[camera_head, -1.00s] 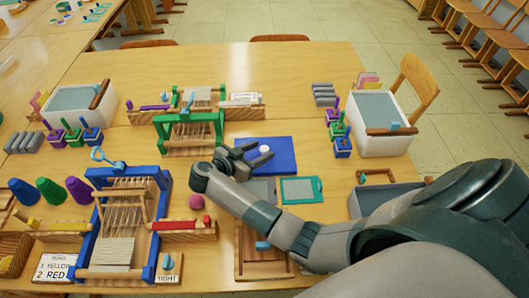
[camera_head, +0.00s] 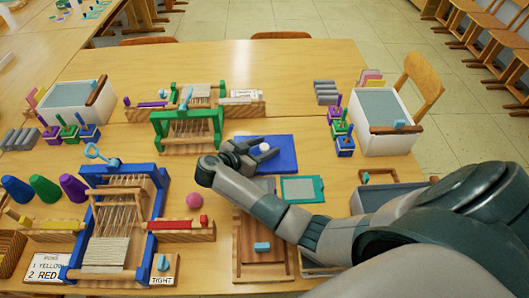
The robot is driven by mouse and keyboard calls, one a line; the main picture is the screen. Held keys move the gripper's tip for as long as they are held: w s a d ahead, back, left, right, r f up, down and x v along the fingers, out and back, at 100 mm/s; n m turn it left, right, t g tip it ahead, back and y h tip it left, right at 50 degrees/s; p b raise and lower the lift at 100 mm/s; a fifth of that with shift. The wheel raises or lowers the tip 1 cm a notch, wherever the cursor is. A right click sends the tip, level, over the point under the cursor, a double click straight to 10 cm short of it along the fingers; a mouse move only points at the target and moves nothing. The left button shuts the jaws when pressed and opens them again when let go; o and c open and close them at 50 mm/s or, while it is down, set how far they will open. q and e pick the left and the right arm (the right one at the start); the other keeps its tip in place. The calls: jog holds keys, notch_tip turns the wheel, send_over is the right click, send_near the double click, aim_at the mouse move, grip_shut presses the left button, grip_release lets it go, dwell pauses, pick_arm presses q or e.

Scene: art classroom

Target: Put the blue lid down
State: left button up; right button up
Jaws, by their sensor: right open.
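The blue lid (camera_head: 284,154) lies flat on the table right of the green loom, with a small white knob (camera_head: 265,147) on its top. My right gripper (camera_head: 262,153) is open at the lid's left part, its fingers pointing right on either side of the knob or just by it. Whether the fingers touch the knob or the lid I cannot tell. The gripper and wrist hide the lid's front left corner. My left gripper is not in view.
A teal-framed panel (camera_head: 302,189) lies just in front of the lid. The green loom (camera_head: 187,130) stands close left, the blue loom (camera_head: 118,218) nearer left. A pink ball (camera_head: 194,200) and a wooden tray (camera_head: 262,270) are near my arm.

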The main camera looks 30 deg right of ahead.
jog(key=c, duration=1.1)
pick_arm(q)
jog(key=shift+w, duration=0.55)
pick_arm(e)
grip_shut()
jog(key=shift+r, duration=0.1)
